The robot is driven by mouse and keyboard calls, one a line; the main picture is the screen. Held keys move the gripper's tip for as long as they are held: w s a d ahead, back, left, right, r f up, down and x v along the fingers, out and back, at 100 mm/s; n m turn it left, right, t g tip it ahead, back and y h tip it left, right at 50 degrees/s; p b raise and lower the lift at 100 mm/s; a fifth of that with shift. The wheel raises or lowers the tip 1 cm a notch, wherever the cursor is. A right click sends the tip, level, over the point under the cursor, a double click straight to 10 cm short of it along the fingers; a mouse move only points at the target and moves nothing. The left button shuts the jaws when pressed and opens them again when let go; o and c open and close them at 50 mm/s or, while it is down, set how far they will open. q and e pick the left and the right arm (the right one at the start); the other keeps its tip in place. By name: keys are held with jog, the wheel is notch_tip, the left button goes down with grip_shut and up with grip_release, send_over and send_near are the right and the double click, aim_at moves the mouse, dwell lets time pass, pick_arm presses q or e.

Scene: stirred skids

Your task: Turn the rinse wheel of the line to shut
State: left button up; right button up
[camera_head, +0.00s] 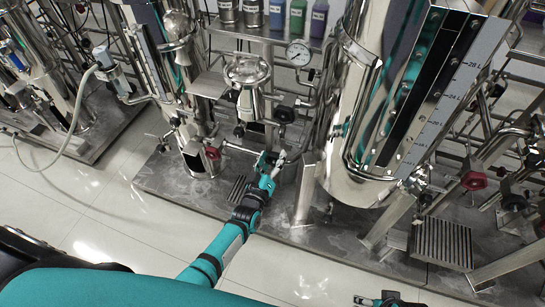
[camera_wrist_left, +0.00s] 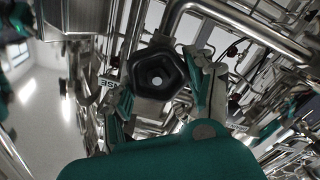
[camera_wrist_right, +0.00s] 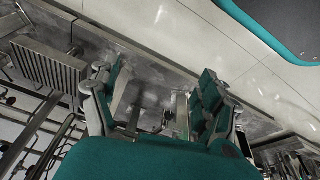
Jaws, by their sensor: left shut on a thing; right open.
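My left gripper (camera_head: 274,164) reaches low into the middle skid, below the small steel vessel (camera_head: 247,72). In the left wrist view, a black lobed hand wheel (camera_wrist_left: 160,76) with a light centre sits between its fingers, and the gripper is shut on it. A small white tag (camera_wrist_left: 107,83) shows beside the wheel; I cannot read it surely. In the head view the gripper hides this wheel. My right gripper (camera_head: 388,300) is at the bottom edge of the head view. In the right wrist view (camera_wrist_right: 155,110) its fingers are apart and empty.
A large steel tank (camera_head: 350,100) with a level scale stands right of the left gripper. A pressure gauge (camera_head: 299,53) and several pipes are above it. Other wheels include a red one (camera_head: 473,180) at right. Tiled floor (camera_head: 110,215) in front is clear.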

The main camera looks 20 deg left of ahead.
pick_arm(q)
jog(key=m, duration=0.2)
jog(key=shift+s+d+m, duration=0.1)
jog(key=shift+m, duration=0.3)
jog(key=m+p, duration=0.1)
jog(key=m, duration=0.1)
jog(key=shift+d+m, duration=0.1)
jog(key=shift+m, duration=0.3)
jog(key=m, duration=0.3)
jog(key=shift+d, duration=0.1)
jog(key=shift+d+f+m, duration=0.1)
jog(key=shift+m, duration=1.5)
pick_arm(e)
jog(key=shift+s+f, duration=0.25)
jog(key=shift+f, duration=0.9)
jog(key=shift+s+f, duration=0.2)
jog(key=shift+f, duration=0.9)
pick_arm(q)
jog(key=o, duration=1.2)
pick_arm(e)
jog(key=shift+r, duration=0.1)
